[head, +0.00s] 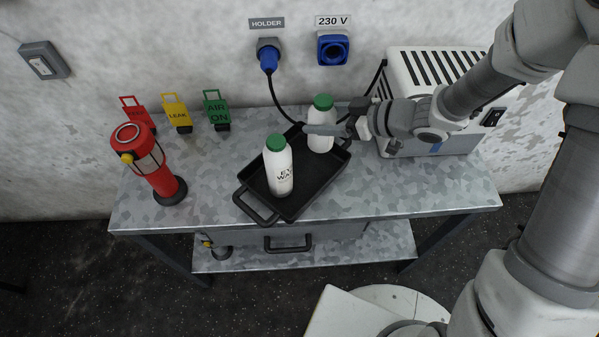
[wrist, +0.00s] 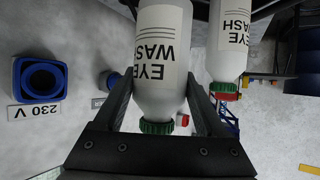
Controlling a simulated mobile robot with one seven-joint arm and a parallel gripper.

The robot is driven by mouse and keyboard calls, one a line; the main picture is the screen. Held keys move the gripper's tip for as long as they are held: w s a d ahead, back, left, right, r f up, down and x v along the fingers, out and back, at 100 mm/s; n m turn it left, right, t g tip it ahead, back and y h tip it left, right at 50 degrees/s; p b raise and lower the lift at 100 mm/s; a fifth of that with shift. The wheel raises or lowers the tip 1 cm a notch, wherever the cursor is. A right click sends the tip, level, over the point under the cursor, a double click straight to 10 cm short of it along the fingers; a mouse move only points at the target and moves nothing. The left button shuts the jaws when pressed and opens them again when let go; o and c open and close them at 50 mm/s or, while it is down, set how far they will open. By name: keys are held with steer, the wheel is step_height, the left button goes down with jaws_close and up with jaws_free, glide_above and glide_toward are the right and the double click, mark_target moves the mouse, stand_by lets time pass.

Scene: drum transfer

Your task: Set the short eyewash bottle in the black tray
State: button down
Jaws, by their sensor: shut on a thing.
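Two white eyewash bottles with green caps are in the head view. One bottle (head: 278,172) stands upright in the black tray (head: 263,208), toward its front left; it also shows in the wrist view (wrist: 230,38). The other bottle (head: 320,136) is upright at the tray's back right part. My gripper (head: 318,130) is shut on this back bottle, reaching in from the right. In the wrist view the held bottle (wrist: 162,62) sits between both fingers, lettering upside down. I cannot tell whether its base touches the tray floor, nor surely which bottle is shorter.
A red lantern (head: 147,165) stands at the bench's left end. Red, yellow (head: 177,113) and green (head: 215,109) tags stand behind it. A white vented unit (head: 432,75) is at the back right. A black cable hangs from the blue holder plug (head: 268,58) behind the tray.

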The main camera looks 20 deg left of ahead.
mark_target(320, 146)
step_height(320, 146, down, 10)
steer(key=shift+r+b, duration=0.1)
steer(key=shift+b, duration=0.95)
jaws_free()
steer(key=w+p+v, duration=0.1)
steer(key=p+v, duration=0.1)
steer(key=v, duration=1)
steer(key=shift+s, duration=0.5)
